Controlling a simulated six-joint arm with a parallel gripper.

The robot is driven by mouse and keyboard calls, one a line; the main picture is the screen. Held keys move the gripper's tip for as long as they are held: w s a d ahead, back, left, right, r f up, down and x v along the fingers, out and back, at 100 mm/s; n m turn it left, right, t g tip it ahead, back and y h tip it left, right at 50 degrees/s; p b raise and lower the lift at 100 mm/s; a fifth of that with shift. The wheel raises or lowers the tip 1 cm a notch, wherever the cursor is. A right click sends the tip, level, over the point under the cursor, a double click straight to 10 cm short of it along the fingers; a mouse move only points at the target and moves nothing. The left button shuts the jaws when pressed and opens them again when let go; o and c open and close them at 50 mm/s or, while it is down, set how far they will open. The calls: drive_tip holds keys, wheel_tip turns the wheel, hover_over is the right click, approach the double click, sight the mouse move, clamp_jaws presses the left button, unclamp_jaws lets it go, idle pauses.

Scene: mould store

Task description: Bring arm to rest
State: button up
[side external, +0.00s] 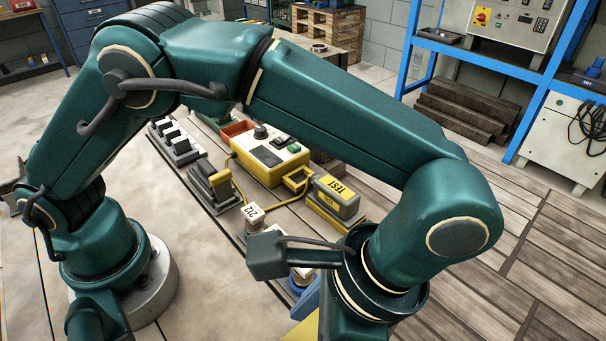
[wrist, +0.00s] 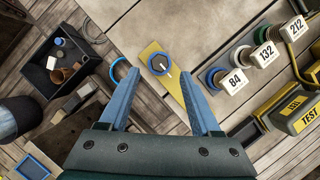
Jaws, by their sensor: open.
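My gripper (wrist: 160,76) is open in the wrist view, its two blue fingers spread apart with nothing held. A blue-rimmed dial (wrist: 160,64) on a yellow plate (wrist: 172,84) shows between and beyond the fingertips. I cannot tell how far above it they are. In the side external view my green arm arches over the bench and its wrist hangs down at the lower right. Only a bit of blue finger shows there at the bottom edge; the fingertips are hidden or out of frame.
Tags marked 84 (wrist: 235,80), 132 (wrist: 265,54) and 212 (wrist: 296,29) stand in a row to the right. A TEST block (side external: 338,196) and a yellow instrument box (side external: 272,157) sit on the bench. A black tray (wrist: 45,75) holds small items at left.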

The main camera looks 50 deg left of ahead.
drive_tip(key=shift+w, duration=0.1)
drive_tip(key=w+a+r+n+t+h, duration=0.35)
drive_tip(key=w+a+r+n, duration=0.2)
drive_tip(key=a+r, duration=0.55)
drive_tip(key=s+a+f+n+t, duration=0.2)
drive_tip(key=a+t, duration=0.3)
drive_tip(key=a, duration=0.4)
drive_tip(key=shift+s+a+n, duration=0.4)
drive_tip(key=shift+s+n, duration=0.3)
drive_tip(key=shift+n, duration=0.15)
drive_tip(key=shift+f, duration=0.1)
